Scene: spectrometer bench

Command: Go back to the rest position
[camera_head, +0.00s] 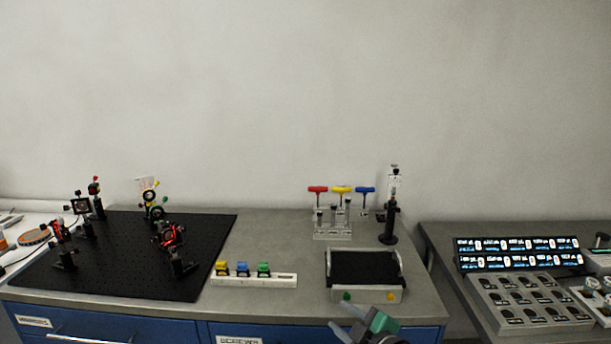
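My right gripper (345,320) is at the bottom edge of the head view, right of centre. Its two grey fingers point left and stand apart, with nothing seen between them. A green part (382,322) shows behind the fingers. The gripper is in front of the bench's front edge, below the black-topped tray (364,295) in the picture. The rest of the arm is cut off by the frame. My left gripper is not in view.
A grey bench (290,230) carries a black breadboard (110,275) with optics mounts, a white strip (253,280) with coloured pieces, a T-handle driver rack (332,235) and a black post (389,225). A second bench with display panels (518,253) stands right, past a gap.

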